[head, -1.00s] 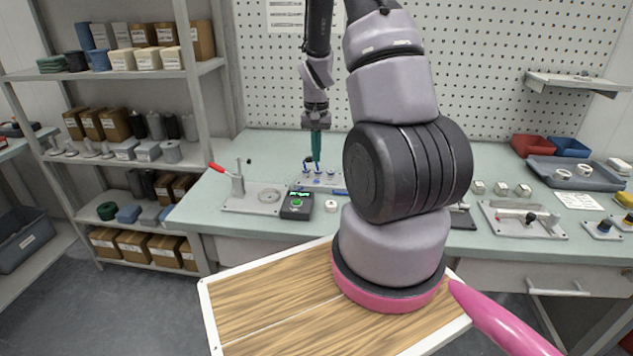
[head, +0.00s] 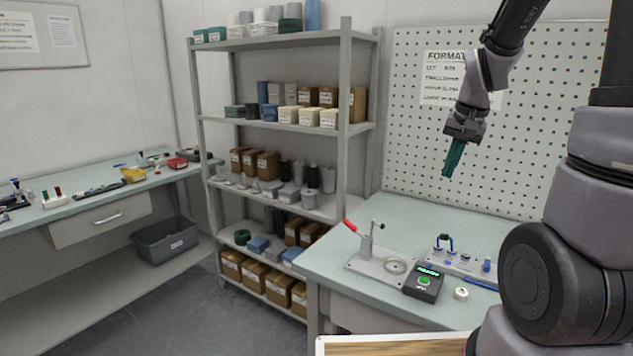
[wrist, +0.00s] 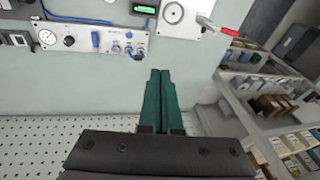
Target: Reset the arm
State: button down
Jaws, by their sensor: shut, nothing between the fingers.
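My gripper (head: 453,160) has green fingers and hangs in the air above the back of the green-topped bench (head: 400,226), in front of the pegboard. Its fingers are shut together with nothing between them. The wrist view also shows the closed green fingers (wrist: 161,75) from behind, pointing over the bench. Nothing touches the fingers in either view.
On the bench below are a red-handled press (head: 370,258), a black box with a green display (head: 424,284), a small white ring (head: 461,294) and a fixture with blue knobs (head: 462,262). A loaded shelf rack (head: 345,100) stands left of the bench.

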jog(key=s+a+r+t, duration=0.2)
jog(key=s+a+r, duration=0.1)
jog(key=s+r, duration=0.4)
jog(key=s+a+r+n+t+y, duration=0.1)
jog(key=s+a+r, duration=0.2)
jog(key=s+r, duration=0.3)
jog(key=s, duration=0.2)
jog(key=shift+s+a+r+n+t, duration=0.3)
jog(key=shift+a+r+t, duration=0.1)
